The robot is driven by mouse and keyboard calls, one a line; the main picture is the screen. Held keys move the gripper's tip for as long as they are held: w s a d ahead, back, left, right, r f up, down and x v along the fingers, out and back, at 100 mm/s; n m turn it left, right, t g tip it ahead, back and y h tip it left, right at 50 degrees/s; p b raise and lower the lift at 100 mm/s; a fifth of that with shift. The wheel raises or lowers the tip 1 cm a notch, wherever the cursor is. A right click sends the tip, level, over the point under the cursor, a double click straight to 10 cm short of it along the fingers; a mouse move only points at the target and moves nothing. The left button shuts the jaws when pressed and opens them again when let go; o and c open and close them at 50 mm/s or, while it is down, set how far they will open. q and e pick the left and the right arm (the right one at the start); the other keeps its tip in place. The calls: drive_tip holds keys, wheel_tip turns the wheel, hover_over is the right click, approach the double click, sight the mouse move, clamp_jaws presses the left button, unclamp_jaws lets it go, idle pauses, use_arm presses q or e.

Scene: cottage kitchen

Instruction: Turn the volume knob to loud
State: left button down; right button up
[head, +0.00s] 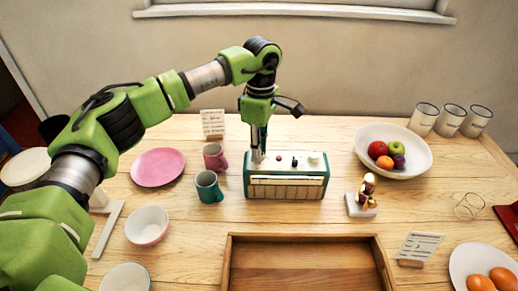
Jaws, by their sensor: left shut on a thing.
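A teal radio (286,188) with a cream front stands in the middle of the table. Its pale top carries a small red control (279,158), a dark one (295,162) and a cream knob (314,157) at the right. My left gripper (258,156) points straight down at the left end of the radio's top and is shut on a control there. The fingers mostly hide that control, so I cannot tell its setting or read any label. My right gripper is not in view.
A pink mug (214,157) and a teal mug (208,187) stand close left of the radio. A gold figure (367,186) on a white base is at its right, near a fruit bowl (366,153). A wooden tray (305,238) lies in front.

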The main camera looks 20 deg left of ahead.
use_arm(q)
drive_tip(key=c, duration=1.9)
unclamp_jaws()
drive_tip(key=r, duration=1.2)
drive_tip(key=shift+w, duration=0.3)
